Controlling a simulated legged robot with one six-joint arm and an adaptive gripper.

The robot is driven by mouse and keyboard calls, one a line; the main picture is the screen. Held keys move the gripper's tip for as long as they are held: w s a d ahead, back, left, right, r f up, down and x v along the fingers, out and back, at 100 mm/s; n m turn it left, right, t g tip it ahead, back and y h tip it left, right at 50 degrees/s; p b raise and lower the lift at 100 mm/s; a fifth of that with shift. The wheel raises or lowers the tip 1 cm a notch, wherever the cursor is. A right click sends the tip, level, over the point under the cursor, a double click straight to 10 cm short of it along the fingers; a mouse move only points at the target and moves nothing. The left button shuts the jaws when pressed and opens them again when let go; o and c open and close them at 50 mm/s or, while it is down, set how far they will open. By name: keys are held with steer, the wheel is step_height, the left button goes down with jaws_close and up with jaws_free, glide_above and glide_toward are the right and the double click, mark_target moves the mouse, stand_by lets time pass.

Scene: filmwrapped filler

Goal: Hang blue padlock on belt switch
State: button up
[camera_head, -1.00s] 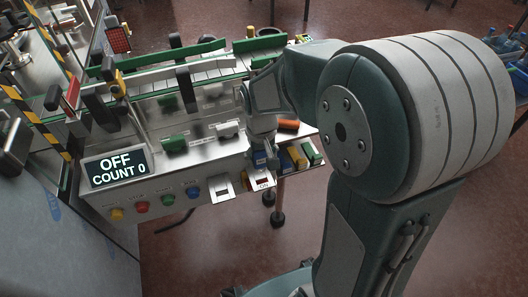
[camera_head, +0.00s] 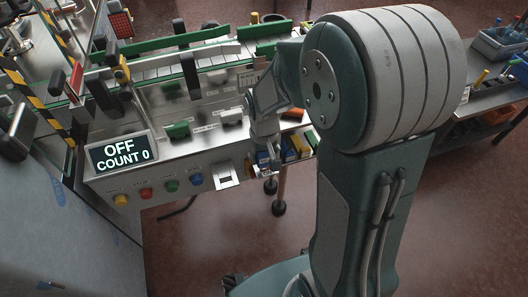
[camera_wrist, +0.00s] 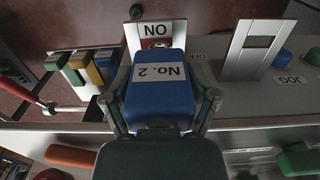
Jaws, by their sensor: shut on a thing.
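My gripper (camera_wrist: 160,104) is shut on a blue padlock (camera_wrist: 160,92) labelled "No. 2", with a finger on each side of its body. Its shackle is not visible in the wrist view. Just beyond the padlock is a metal switch plate (camera_wrist: 147,31) marked "ON", with a red part partly hidden behind the padlock; I take it for the belt switch. I cannot tell whether padlock and plate touch. In the head view my gripper (camera_head: 266,160) is over the front edge of the control panel, right of a white slotted plate (camera_head: 226,174), and largely covers the switch.
Green, yellow and blue padlocks (camera_wrist: 106,64) stand in a row beside the switch. Coloured buttons (camera_head: 171,185) line the panel front, below a display (camera_head: 121,152) reading "OFF COUNT 0". The conveyor (camera_head: 165,68) lies behind. Open floor is in front.

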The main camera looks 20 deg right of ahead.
steer(key=shift+d+f, duration=0.25)
steer(key=shift+f, duration=0.45)
steer(key=shift+a+f, duration=0.1)
steer(key=shift+f, duration=0.4)
steer(key=shift+s+f, duration=0.15)
steer(key=shift+f, duration=0.25)
stand_by(0.3)
steer(key=o, duration=1.2)
steer(key=shift+c, duration=0.2)
steer(key=shift+r, duration=0.5)
step_height(320, 180, up, 11)
steer(key=shift+f, duration=0.1)
